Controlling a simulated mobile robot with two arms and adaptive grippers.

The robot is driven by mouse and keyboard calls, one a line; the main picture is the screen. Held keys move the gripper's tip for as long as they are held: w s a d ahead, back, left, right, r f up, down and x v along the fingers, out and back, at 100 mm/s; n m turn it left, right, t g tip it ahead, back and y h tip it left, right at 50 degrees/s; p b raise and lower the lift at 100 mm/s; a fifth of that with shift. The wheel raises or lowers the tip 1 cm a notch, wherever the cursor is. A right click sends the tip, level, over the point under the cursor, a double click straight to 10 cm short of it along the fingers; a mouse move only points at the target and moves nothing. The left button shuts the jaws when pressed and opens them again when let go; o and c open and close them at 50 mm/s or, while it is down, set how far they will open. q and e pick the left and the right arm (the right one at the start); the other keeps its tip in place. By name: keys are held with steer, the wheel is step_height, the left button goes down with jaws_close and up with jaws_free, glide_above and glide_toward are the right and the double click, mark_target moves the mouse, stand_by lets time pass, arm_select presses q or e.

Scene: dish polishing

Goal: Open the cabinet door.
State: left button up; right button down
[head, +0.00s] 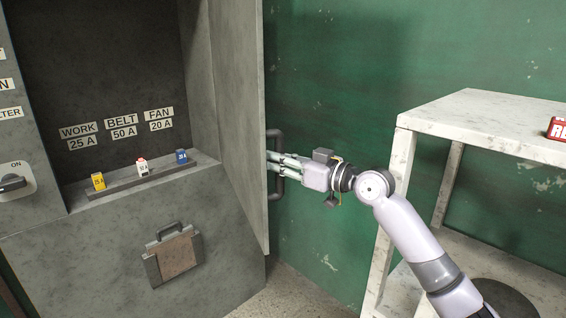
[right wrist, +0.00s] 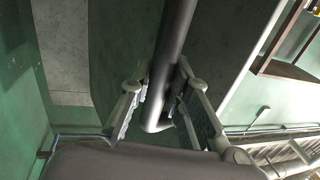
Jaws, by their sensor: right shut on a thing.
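The grey cabinet door (head: 236,110) stands open, swung out at the right side of the cabinet, so the inside shows. Its dark bar handle (head: 281,146) is on the door's outer face near the free edge. My right gripper (head: 274,164) reaches in from the right and is shut on the handle. In the right wrist view the handle (right wrist: 174,50) runs between the two fingers of the gripper (right wrist: 163,104). My left gripper is not in view.
Inside the cabinet (head: 110,60), yellow, white-and-red and blue fuses (head: 142,167) stand on a ledge below WORK, BELT and FAN labels. A white shelf (head: 480,118) holding a red item (head: 557,128) stands at right, close to my right arm.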

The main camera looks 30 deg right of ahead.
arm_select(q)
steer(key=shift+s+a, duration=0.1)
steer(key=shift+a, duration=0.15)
arm_select(e)
steer(key=shift+r, duration=0.25)
steer(key=c, duration=2)
jaws_free()
steer(key=o, duration=0.4)
steer(key=shift+w+f, duration=0.2)
steer(key=shift+w, duration=0.05)
steer(key=shift+o, duration=0.6)
steer(key=shift+s, duration=0.1)
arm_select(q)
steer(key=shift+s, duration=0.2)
